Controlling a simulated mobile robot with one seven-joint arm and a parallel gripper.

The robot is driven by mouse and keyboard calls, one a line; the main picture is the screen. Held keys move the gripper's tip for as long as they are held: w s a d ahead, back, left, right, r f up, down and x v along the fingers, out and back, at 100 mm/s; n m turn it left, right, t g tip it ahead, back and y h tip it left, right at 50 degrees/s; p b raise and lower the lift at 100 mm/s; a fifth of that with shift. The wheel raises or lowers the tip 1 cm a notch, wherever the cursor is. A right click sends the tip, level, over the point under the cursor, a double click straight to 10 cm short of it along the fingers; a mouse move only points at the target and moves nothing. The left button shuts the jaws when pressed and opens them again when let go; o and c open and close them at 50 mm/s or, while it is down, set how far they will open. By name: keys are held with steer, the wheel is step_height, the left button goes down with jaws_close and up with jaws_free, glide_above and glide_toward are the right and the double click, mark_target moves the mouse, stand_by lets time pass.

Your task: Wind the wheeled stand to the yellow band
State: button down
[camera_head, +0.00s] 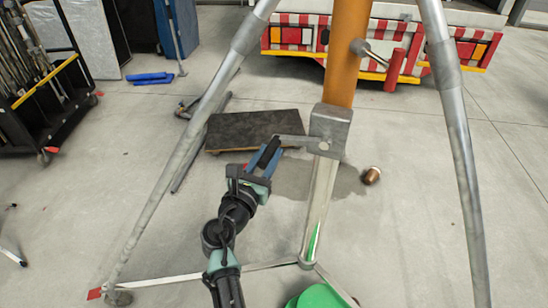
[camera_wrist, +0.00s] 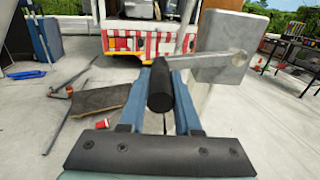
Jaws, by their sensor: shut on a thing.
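The wheeled stand has pale metal legs (camera_head: 180,165) spread around an orange column (camera_head: 347,50). A grey gearbox (camera_head: 330,130) sits on the column; it also shows in the wrist view (camera_wrist: 222,48). A metal crank arm (camera_head: 291,140) runs left from the gearbox to a black crank handle (camera_wrist: 161,90). My gripper (camera_head: 266,158) is shut on the black handle, whose grip lies between the two blue fingers in the wrist view. I see no yellow band on the visible part of the column; its top is out of frame.
A dark flat platform (camera_head: 252,127) lies on the floor behind my gripper. A red-and-white truck rear (camera_head: 300,40) stands at the back. A black cart (camera_head: 40,115) is at left. A copper-coloured cylinder (camera_head: 371,175) lies right of the column. A green object (camera_head: 318,297) sits at the bottom edge.

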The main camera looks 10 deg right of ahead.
step_height(320, 180, up, 9)
steer(key=p, duration=0.9)
steer(key=shift+a+r, duration=0.15)
steer(key=shift+s, duration=0.15)
steer(key=shift+s+d+f, duration=0.25)
steer(key=shift+d+f, duration=0.15)
steer(key=shift+d, duration=0.25)
steer(key=shift+s+d+f, duration=0.25)
steer(key=shift+d+f, duration=0.1)
steer(key=shift+d, duration=0.25)
steer(key=shift+c, duration=2)
jaws_free()
steer(key=p+v, duration=0.3)
steer(key=v, duration=0.7)
steer(key=shift+p, duration=0.4)
